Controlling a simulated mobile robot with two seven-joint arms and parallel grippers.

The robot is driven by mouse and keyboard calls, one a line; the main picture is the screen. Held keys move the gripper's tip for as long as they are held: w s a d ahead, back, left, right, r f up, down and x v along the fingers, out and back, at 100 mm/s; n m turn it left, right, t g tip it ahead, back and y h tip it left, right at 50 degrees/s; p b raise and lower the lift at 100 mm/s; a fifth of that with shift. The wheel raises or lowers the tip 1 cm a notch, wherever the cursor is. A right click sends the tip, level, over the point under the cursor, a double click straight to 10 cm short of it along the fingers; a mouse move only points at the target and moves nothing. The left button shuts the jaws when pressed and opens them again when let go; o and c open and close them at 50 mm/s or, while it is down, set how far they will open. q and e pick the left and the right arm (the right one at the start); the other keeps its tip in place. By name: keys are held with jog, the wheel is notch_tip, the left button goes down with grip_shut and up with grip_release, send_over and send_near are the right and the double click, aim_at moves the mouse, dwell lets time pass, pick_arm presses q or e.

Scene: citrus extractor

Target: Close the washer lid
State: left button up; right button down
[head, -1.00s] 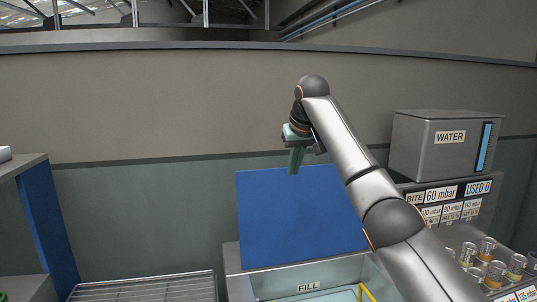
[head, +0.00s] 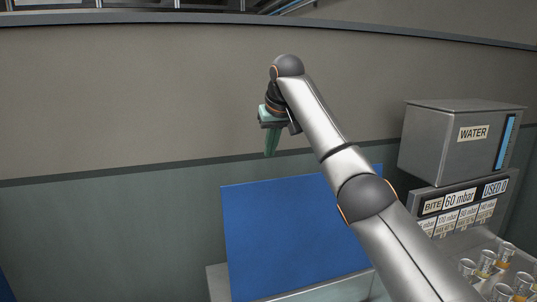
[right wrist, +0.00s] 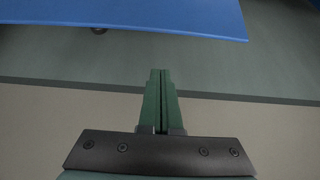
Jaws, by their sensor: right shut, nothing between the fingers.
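The washer lid (head: 285,235) is a large blue panel standing raised at the back of the grey washer (head: 216,280), of which only a part shows at the bottom of the head view. My right gripper (head: 271,152) is shut and empty, its green fingers pointing down above the lid's top edge. My right forearm crosses in front of the lid's right part. In the right wrist view the shut fingers (right wrist: 160,75) show below the blue lid (right wrist: 150,15), with a gap between them. My left gripper is not in view.
A grey water box (head: 455,145) stands at the right above a panel of labels (head: 460,205). Several small glass jars (head: 485,262) stand at the lower right. The wall (head: 120,110) behind is bare, with free room left of the lid.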

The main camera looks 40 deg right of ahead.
jog(key=p+x, duration=0.2)
jog(key=x, duration=0.7)
jog(key=s, duration=0.1)
jog(key=s+a, duration=0.1)
jog(key=s+r, duration=0.1)
jog(key=s, duration=0.1)
jog(key=shift+a, duration=0.2)
jog(key=shift+f+b, duration=0.1)
jog(key=shift+b, duration=0.2)
